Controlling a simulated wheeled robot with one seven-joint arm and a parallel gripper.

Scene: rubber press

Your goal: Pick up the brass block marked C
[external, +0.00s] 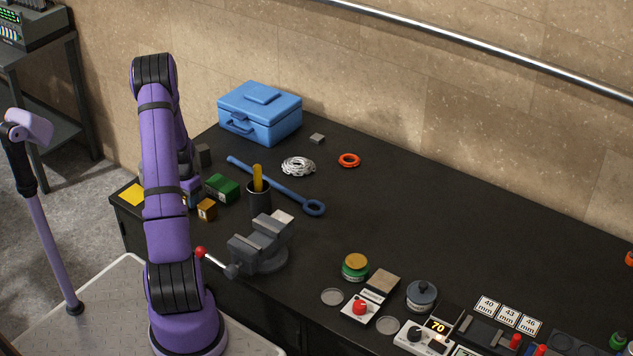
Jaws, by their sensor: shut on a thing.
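My gripper (190,196) is low over the left end of the black bench, mostly hidden behind my own purple arm. It is shut on a small brass-coloured block (185,201), of which only a sliver shows beside the arm. I cannot read a letter on it, or tell whether it touches the bench. Another brass-brown block (206,209) sits on the bench just right of my gripper. Its marking is too small to read.
A green block (222,188), a dark cup (260,196) with a yellow item and a grey vise (260,245) stand to the right. A blue wrench (275,186) lies behind them. A blue toolbox (260,112) is at the back. The bench's back middle is mostly clear.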

